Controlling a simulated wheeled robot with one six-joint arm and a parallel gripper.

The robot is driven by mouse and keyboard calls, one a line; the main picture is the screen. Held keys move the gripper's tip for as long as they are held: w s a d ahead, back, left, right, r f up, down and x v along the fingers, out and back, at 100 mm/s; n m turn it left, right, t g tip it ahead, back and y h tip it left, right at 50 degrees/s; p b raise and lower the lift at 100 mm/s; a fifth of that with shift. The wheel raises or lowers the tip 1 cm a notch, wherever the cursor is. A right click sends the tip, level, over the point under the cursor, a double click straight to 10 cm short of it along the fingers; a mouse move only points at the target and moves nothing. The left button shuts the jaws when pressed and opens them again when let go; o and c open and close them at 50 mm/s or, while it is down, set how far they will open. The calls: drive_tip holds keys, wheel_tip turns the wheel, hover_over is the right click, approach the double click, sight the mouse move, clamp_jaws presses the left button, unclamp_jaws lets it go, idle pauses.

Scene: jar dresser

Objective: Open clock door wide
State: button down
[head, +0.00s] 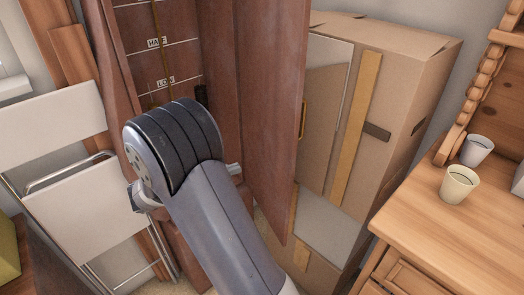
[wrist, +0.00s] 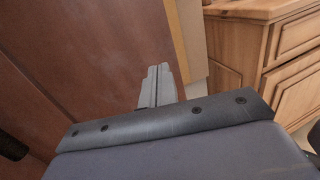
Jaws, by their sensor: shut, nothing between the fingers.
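The tall clock's door (head: 268,100) is a reddish-brown panel, swung out from the case, with a small brass handle (head: 303,120) at its right edge. The clock case (head: 180,55) stands open behind it, with a hanging chain and labels inside. The brown door panel also fills the left of the wrist view (wrist: 85,60). My gripper (wrist: 156,72) is shut and empty, in front of the brown panel near its right edge. I cannot tell whether it touches. In the head view my arm hides most of the gripper and the lower case.
Stacked cardboard boxes (head: 425,75) stand right behind the door. A wooden dresser (head: 490,205) with two cups, cream (head: 459,185) and white (head: 476,150), is at the right. A folded white chair (head: 85,195) leans at the left.

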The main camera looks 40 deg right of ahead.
drive_tip(key=s+d+p, duration=0.1)
drive_tip(key=d, duration=0.3)
drive_tip(key=s+d+p, duration=0.1)
drive_tip(key=d, duration=0.7)
drive_tip(key=shift+s+d+r+p, duration=0.1)
drive_tip(key=shift+s+d+p, duration=0.2)
drive_tip(key=shift+s+p, duration=0.1)
drive_tip(key=shift+d, duration=0.3)
drive_tip(key=s+d+n+t, duration=0.1)
drive_tip(key=d, duration=0.6)
drive_tip(key=shift+s+d+t+b, duration=0.2)
drive_tip(key=shift+s+t+b, duration=0.1)
drive_tip(key=shift+t+b, duration=0.1)
drive_tip(key=shift+a, duration=0.1)
drive_tip(key=b, duration=0.2)
approach(288, 153)
drive_tip(key=s, duration=0.2)
drive_tip(key=shift+s+f, duration=0.1)
drive_tip(key=shift+f, duration=0.15)
